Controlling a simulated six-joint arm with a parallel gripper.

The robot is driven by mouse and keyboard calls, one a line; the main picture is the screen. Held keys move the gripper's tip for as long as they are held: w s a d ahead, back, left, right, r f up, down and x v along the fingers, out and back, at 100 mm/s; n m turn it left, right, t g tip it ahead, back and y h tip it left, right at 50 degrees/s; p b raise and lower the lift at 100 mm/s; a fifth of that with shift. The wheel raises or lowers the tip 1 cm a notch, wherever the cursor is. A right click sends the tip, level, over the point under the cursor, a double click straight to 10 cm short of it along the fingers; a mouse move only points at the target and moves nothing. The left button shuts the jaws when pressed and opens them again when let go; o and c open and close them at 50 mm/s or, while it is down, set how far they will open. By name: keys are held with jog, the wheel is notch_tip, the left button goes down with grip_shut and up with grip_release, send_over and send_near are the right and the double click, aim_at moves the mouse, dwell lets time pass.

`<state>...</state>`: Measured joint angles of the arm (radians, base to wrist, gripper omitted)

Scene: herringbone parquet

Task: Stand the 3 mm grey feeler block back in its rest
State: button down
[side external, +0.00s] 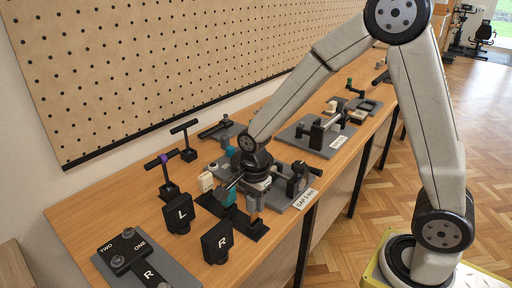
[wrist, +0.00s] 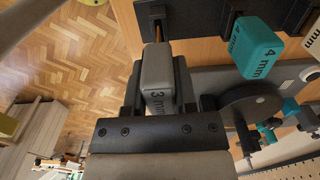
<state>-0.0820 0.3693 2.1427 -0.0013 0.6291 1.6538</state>
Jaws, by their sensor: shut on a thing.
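The grey feeler block (wrist: 158,85), marked "3 mm", is between the fingers of my gripper (wrist: 158,68) in the wrist view, shut on its sides. A narrow orange-brown strip shows between the block and the black rest (wrist: 196,18); I cannot tell whether the block's lower end is in the slot. A teal block (wrist: 256,47) marked "4 mm" is at the rest, to the right of the grey one. In the side view my gripper (side external: 256,188) is low over the work, by the black rest (side external: 250,231), and largely hides the grey block.
A grey fixture with a "GAP 3 mm" label (side external: 306,199) lies close on the right. A dark disc (wrist: 250,103) is near my right finger. A TWO/ONE plate (side external: 146,262) is at front left.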

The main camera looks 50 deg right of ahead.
aim_at(255, 210)
jog(key=shift+f, duration=1.5)
jog(key=shift+c, duration=1.6)
grip_release()
jog(key=shift+r, duration=0.1)
jog(key=shift+r, duration=3.75)
jog(key=shift+s, duration=0.1)
jog(key=s+d+f+n+t, duration=0.2)
jog(key=s+n, duration=0.6)
jog(key=n, duration=1)
jog(key=shift+d+t, duration=0.3)
jog(key=shift+d, duration=0.2)
